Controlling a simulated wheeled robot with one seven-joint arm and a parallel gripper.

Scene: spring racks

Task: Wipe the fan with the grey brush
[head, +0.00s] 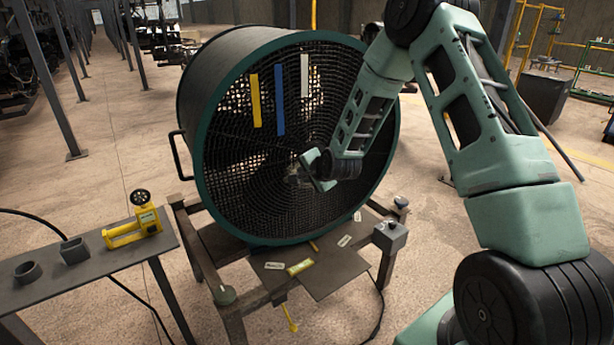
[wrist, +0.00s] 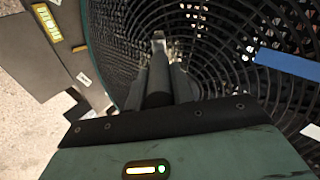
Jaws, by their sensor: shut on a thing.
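The fan (head: 215,110) is a large round drum with a green rim and a black wire grille, standing on a metal frame. Yellow, blue and white strips are on its grille. My gripper (head: 308,172) is in front of the lower middle of the grille. In the wrist view my gripper (wrist: 159,75) points at the grille, with its fingers closed around a dark, slim thing with a grey tip (wrist: 158,37), which I take to be the grey brush. The tip is close to the grille; I cannot tell whether it touches. Most of the brush is hidden.
A grey board (head: 335,262) with small labels lies below the fan. A grey box (head: 389,236) stands on the frame's right corner.

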